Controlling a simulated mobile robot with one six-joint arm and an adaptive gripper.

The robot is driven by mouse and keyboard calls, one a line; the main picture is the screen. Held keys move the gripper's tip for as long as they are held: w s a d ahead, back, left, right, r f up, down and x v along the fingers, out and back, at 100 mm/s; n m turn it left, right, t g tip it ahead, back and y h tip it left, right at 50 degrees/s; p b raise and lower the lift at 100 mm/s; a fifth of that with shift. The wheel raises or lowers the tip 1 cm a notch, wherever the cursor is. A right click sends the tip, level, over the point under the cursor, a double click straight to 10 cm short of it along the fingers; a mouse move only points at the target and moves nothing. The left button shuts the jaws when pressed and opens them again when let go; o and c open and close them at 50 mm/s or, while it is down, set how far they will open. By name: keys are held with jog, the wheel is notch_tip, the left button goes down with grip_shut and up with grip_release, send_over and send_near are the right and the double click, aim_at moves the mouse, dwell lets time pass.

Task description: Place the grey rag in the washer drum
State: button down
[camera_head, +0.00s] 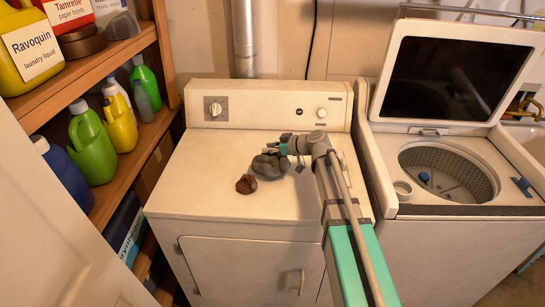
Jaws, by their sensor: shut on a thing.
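The grey rag (268,165) is a crumpled dark grey bundle on or just above the white top of the dryer-like machine. My gripper (284,149) reaches in from the right and is shut on the rag's upper right side. Whether the rag still touches the surface is hard to tell. The washer drum (450,174) is the perforated round tub of the open-lidded machine to the right. A blue thing shows inside the drum at its left. My gripper is well left of the drum.
A small brown crumpled item (246,184) lies just left of the rag. The washer's raised lid (452,75) stands behind its opening. A wooden shelf (150,140) with several bottles is at left. A sink (530,142) edge shows at far right.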

aim_at(270, 154)
jog(key=shift+f+b, duration=1.15)
jog(key=shift+f, duration=0.35)
jog(key=shift+c, duration=2.2)
grip_release()
jog(key=shift+f, duration=0.1)
jog(key=shift+d+r, duration=0.1)
jog(key=shift+r, duration=0.15)
jog(key=p+v, duration=0.4)
jog(key=v, duration=0.7)
jog(key=shift+s+d+r+p, duration=0.2)
jog(key=shift+s+d+p, duration=0.05)
jog(key=shift+d+p, duration=0.05)
jog(key=shift+o, duration=0.2)
